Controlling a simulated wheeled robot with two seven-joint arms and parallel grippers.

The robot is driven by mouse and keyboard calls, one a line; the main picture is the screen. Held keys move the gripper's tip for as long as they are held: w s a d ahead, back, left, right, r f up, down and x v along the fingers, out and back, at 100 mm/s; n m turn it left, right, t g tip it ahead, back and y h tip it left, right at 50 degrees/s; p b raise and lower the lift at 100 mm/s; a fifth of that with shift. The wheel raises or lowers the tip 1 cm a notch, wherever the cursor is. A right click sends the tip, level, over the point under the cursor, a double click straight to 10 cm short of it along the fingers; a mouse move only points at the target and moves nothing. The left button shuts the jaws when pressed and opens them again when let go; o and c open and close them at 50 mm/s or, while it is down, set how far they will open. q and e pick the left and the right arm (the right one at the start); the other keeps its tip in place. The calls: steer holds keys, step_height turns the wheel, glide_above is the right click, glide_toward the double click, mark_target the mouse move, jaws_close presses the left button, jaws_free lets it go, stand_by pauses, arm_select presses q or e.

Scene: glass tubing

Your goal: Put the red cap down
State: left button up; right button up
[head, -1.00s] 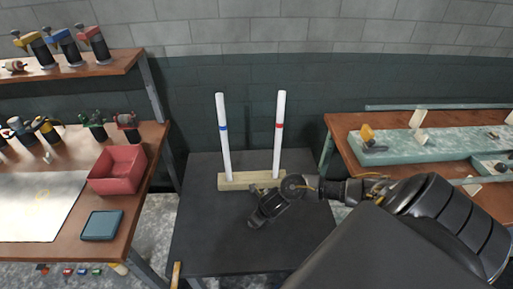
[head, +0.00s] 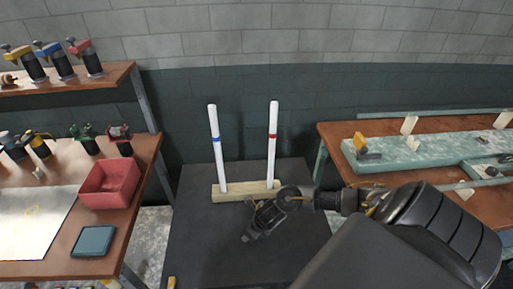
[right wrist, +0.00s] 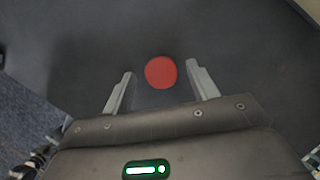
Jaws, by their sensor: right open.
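The red cap (right wrist: 160,72) shows in the right wrist view as a round red disc over the dark table top. My right gripper (right wrist: 160,77) is open, with one finger on each side of the cap and visible gaps between them. In the head view my right gripper (head: 249,236) is low over the black table (head: 205,245), in front of the wooden block; the cap is hidden there. My left gripper is not in view.
Two white tubes, one with a blue band (head: 215,140) and one with a red band (head: 273,136), stand upright in the wooden block (head: 232,196). A red bin (head: 109,185) is on the left bench. The black table's left front is mostly clear.

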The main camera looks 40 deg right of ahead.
steer(key=p+v, duration=0.2)
steer(key=v, duration=0.9)
